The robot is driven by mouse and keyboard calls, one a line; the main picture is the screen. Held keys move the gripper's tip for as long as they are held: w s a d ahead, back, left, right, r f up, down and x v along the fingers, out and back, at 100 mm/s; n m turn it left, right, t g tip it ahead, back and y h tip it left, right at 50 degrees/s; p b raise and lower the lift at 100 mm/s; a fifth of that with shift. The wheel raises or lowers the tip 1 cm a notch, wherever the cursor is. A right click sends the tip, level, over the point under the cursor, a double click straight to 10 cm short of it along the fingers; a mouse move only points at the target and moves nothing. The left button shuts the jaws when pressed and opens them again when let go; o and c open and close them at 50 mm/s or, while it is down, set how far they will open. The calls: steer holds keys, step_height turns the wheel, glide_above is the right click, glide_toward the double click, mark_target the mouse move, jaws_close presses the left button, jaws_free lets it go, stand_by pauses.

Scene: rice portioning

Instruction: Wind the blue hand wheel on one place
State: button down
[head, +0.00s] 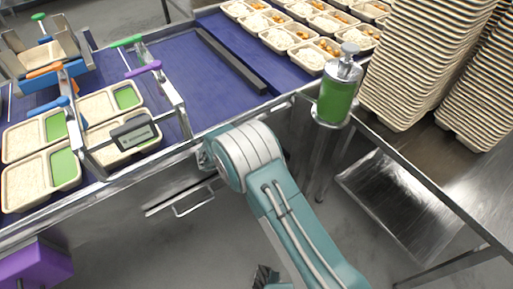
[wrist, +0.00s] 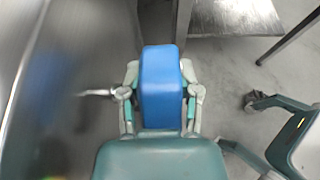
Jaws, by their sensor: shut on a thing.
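In the wrist view the blue hand wheel (wrist: 161,88) shows as a rounded blue block, seen edge-on. My gripper (wrist: 160,98) is shut on it, with one finger against each side. A short metal rod (wrist: 97,93) shows just left of the gripper, toward the steel panel; its joint with the wheel is hidden. A blurred blue patch on the panel looks like a reflection. In the head view neither the wheel nor my gripper can be made out; my arm reaches down in front of the line.
The steel panel (wrist: 55,50) stands close on the left. In the head view, a blue conveyor (head: 175,65) carries filled trays under guide frames. A green dispenser (head: 338,95) stands by tray stacks (head: 425,60) on a steel table (head: 440,165). A purple box (head: 38,265) sits lower left.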

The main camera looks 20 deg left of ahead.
steer(key=shift+w, duration=0.1)
steer(key=c, duration=0.6)
jaws_free()
steer(key=shift+w, duration=0.1)
steer(key=v, duration=0.4)
steer(key=shift+s+a, duration=0.2)
steer(key=shift+a, duration=0.1)
steer(key=s+a, duration=0.8)
steer(key=s, duration=0.1)
steer(key=shift+s, duration=0.2)
steer(key=shift+r, duration=0.1)
